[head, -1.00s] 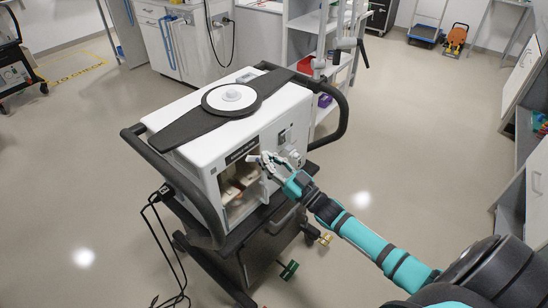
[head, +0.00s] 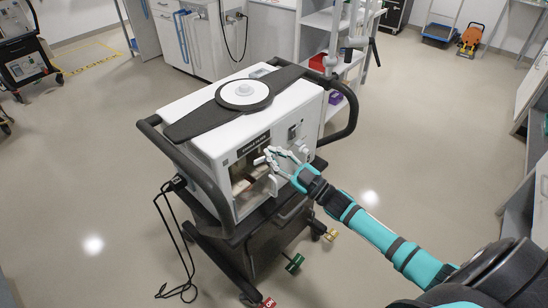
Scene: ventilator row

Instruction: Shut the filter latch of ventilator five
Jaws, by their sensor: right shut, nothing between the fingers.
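The ventilator (head: 225,145) is a white box with a black top strap and round white cap, on a dark wheeled cart. Its front has a dark label strip above an open filter bay (head: 240,178) with pale and reddish-brown parts inside. A small white flap (head: 272,185) stands at the bay's right edge; I cannot tell whether it is the latch. My right gripper (head: 270,158) is shut and empty, its fingertips at the upper right of the bay. It covers part of the front, and I cannot tell whether it touches. My left gripper is out of view.
A black handle bar (head: 185,170) runs along the cart's left side, and another curves round its right. A black cable (head: 162,230) hangs to the floor at the left. Shelves and cabinets (head: 185,40) stand behind.

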